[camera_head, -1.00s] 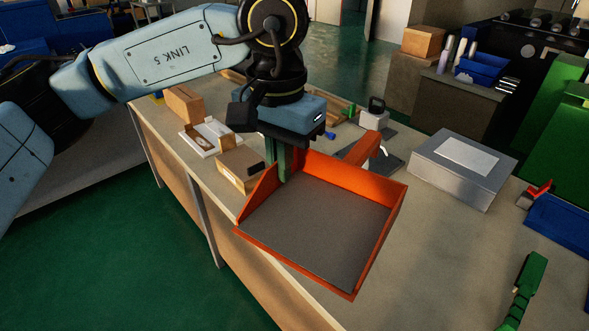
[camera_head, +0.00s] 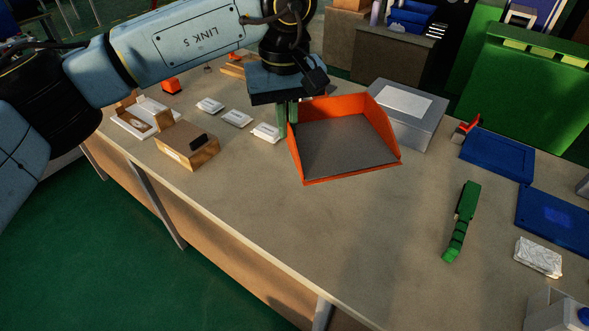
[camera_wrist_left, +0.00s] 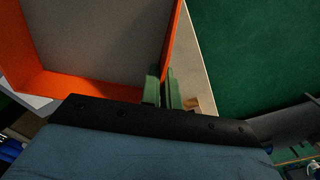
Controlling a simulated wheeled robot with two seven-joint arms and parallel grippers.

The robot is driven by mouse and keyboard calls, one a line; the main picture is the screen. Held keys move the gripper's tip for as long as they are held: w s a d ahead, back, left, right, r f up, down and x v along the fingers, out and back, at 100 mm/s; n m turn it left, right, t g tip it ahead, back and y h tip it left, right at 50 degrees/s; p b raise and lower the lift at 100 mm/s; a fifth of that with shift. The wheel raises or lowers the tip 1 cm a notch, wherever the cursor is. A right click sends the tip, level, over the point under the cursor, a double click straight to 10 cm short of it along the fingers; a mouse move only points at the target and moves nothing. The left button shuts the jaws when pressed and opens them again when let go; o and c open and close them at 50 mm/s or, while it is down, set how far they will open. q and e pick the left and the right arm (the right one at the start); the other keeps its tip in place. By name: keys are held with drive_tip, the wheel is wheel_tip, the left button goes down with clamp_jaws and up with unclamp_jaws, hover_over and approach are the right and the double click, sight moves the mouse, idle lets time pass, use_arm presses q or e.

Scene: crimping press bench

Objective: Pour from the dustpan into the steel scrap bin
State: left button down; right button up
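The dustpan (camera_head: 348,148) is an orange, low-walled pan with a grey floor. It hangs above the bench, open side toward the front, and no separate pieces can be made out in it. My left gripper (camera_head: 290,115), with green fingers, is shut on the dustpan's left wall. In the left wrist view the orange wall (camera_wrist_left: 174,38) runs down between the fingers (camera_wrist_left: 163,90). A grey metal box (camera_head: 408,112) with a white sheet on top stands just behind and right of the dustpan; I cannot tell whether it is the steel scrap bin. My right gripper is not in view.
A cardboard box (camera_head: 188,146) and several small white packets (camera_head: 237,118) lie left of the dustpan. A green tool (camera_head: 460,222), blue trays (camera_head: 498,156) and a white-wrapped block (camera_head: 538,257) lie on the right. The bench's front middle is clear.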

use_arm(q)
drive_tip(key=a+f+n, duration=0.2)
drive_tip(key=f+n, duration=0.2)
drive_tip(key=f, duration=0.4)
drive_tip(key=w+a+f+n, duration=0.1)
drive_tip(key=f+n, duration=0.3)
drive_tip(key=f, duration=0.4)
drive_tip(key=shift+a+f, duration=0.2)
drive_tip(key=shift+a, duration=0.3)
drive_tip(key=shift+w, duration=0.1)
wheel_tip(320, 180, down, 6)
drive_tip(key=shift+f+b, duration=0.1)
drive_tip(key=shift+b, duration=0.2)
wheel_tip(320, 180, down, 4)
drive_tip(key=shift+r+b, duration=0.25)
drive_tip(key=shift+b, duration=0.05)
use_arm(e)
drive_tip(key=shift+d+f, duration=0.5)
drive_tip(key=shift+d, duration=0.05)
use_arm(q)
drive_tip(key=shift+f, duration=0.2)
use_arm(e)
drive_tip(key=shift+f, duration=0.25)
use_arm(q)
drive_tip(key=c, duration=1.6)
unclamp_jaws()
drive_tip(key=shift+c, duration=0.2)
